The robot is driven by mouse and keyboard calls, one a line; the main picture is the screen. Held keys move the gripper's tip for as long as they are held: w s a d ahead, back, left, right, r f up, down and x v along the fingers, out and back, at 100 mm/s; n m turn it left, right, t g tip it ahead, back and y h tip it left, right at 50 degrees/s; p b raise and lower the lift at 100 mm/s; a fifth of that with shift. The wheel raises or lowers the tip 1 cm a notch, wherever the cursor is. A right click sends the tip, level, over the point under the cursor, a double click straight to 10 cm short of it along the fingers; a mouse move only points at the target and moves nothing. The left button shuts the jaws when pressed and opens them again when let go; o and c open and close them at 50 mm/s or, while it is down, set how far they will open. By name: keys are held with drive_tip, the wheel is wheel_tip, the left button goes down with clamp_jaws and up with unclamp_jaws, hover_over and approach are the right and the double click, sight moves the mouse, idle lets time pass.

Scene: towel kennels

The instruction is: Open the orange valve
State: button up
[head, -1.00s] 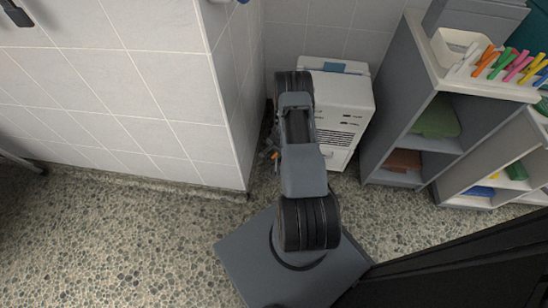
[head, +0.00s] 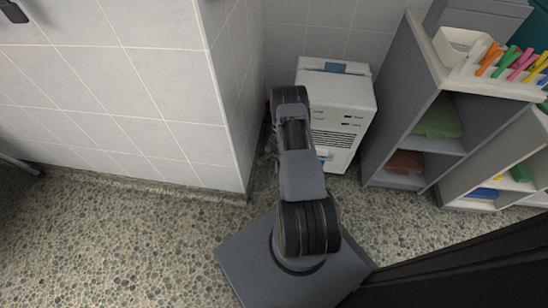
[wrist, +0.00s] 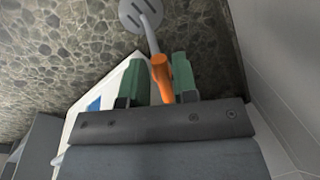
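My gripper (wrist: 163,75) has two green fingers, set apart, one on each side of the handle. The handle lies between them, closer to the right finger; I cannot tell whether it touches.
The white appliance (head: 345,105) stands right of my arm against the back wall. The tiled wall corner (head: 225,100) is close on the left. A grey shelf (head: 400,120) with a tray and markers on top is further right. Pebbled floor (head: 120,240) is clear at left.

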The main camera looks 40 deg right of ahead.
clamp_jaws()
drive_tip(key=shift+s+d+f+n+b, duration=0.1)
drive_tip(key=shift+f+n+b, duration=0.2)
drive_tip(key=shift+n+b, duration=0.45)
drive_tip(key=n+b, duration=0.3)
drive_tip(key=n, duration=0.1)
drive_tip(key=shift+s+d+r+g+y, duration=0.3)
drive_tip(key=shift+s+y, duration=0.1)
drive_tip(key=shift+o, duration=1.5)
unclamp_jaws()
wheel_tip(320, 180, up, 14)
drive_tip(key=s+d+p, duration=0.1)
drive_tip(key=d+p, duration=0.1)
drive_tip(key=p, duration=0.3)
drive_tip(key=shift+s+f+p, duration=0.2)
drive_tip(key=shift+s+p, duration=0.1)
drive_tip(key=shift+s, duration=0.1)
